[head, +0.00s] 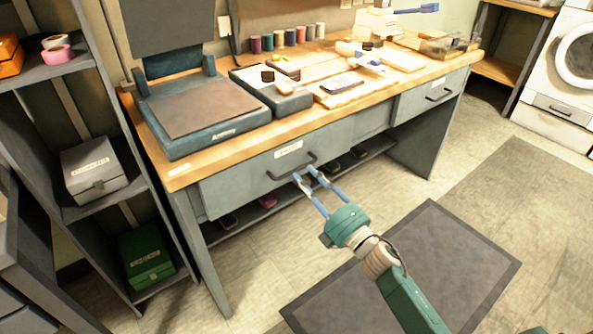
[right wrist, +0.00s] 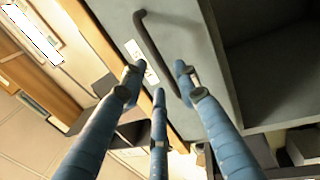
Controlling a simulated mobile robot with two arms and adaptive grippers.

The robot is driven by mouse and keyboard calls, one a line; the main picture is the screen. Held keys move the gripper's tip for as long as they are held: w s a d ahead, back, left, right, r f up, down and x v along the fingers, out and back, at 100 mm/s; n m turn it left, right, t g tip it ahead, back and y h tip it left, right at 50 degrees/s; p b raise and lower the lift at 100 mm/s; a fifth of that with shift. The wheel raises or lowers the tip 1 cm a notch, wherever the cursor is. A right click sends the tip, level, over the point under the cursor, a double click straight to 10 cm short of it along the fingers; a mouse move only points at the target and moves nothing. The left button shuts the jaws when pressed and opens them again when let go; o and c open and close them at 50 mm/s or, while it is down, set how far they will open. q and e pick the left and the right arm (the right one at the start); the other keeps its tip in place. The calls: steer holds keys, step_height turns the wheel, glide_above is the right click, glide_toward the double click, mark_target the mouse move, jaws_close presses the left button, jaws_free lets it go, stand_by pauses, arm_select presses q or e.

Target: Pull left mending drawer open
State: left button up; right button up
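The left mending drawer (head: 240,180) is the wide grey front under the left half of the wooden bench, with a white label and a dark bar handle (head: 291,166). Its front looks close to the bench edge; I cannot tell whether there is a small gap. My right gripper (head: 308,176) is at the handle's right end, its blue fingers spread. In the right wrist view, the handle (right wrist: 152,42) runs from the top down between the spread fingers (right wrist: 157,80). Contact cannot be made out. My left gripper is not in view.
A second drawer (head: 432,97) is at the bench's right. A teal press (head: 205,108), a dark tray and thread spools stand on the bench top. A dark shelf unit (head: 70,215) stands close at left. A dark mat (head: 410,280) lies on the open floor in front.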

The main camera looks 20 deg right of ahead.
mark_target(297, 170)
steer(key=x, duration=0.5)
steer(key=shift+f, duration=0.1)
jaws_close()
